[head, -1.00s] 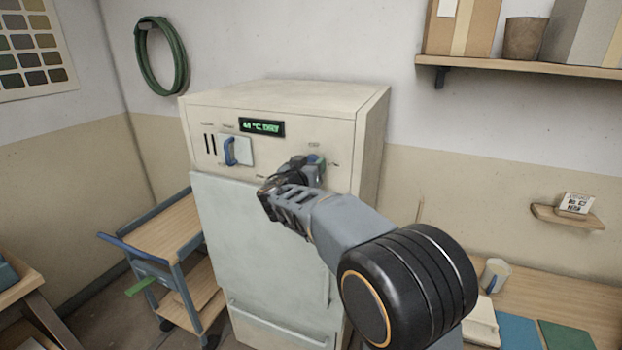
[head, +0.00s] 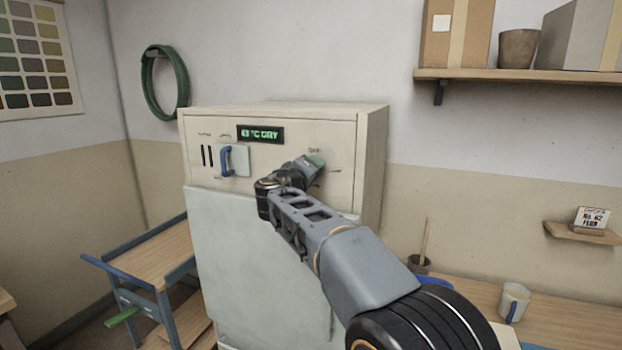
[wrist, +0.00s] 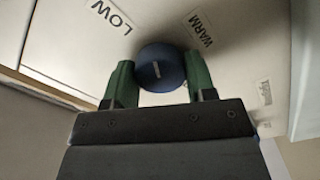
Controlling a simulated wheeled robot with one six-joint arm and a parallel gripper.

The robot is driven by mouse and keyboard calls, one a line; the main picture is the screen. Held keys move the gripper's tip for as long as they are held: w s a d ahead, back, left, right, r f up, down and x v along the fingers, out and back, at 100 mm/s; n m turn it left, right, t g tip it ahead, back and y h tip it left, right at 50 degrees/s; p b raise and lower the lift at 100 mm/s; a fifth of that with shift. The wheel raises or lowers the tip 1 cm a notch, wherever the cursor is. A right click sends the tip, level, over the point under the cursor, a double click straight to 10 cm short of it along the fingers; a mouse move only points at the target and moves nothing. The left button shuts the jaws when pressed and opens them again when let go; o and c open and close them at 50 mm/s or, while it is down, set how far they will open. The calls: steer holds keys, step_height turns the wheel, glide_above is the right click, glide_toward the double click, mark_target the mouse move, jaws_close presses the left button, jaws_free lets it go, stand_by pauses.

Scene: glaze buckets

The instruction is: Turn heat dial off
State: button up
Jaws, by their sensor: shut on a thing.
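The heat dial (wrist: 158,58) is a round blue knob with a short white mark, on the cabinet's pale front panel. In the wrist view my gripper (wrist: 161,80) has its two green fingers on either side of the knob, shut on it. The white mark stands nearly upright in that view. The labels LOW (wrist: 112,17) and WARM (wrist: 199,29) show beyond the knob, and a third label at the right is too blurred to read. In the head view my gripper (head: 312,164) is at the right of the panel and hides the dial.
The drying cabinet (head: 250,240) has a green-lit display (head: 261,134) that seems to read 43 °C DRY. A blue-handled switch (head: 228,160) sits left of the gripper. A wooden cart (head: 150,256) stands at left, a table with a mug (head: 514,301) at right.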

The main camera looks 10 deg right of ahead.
steer(key=n+p, duration=0.8)
steer(key=n, duration=1.5)
steer(key=shift+n, duration=0.4)
stand_by(0.3)
steer(key=o, duration=0.9)
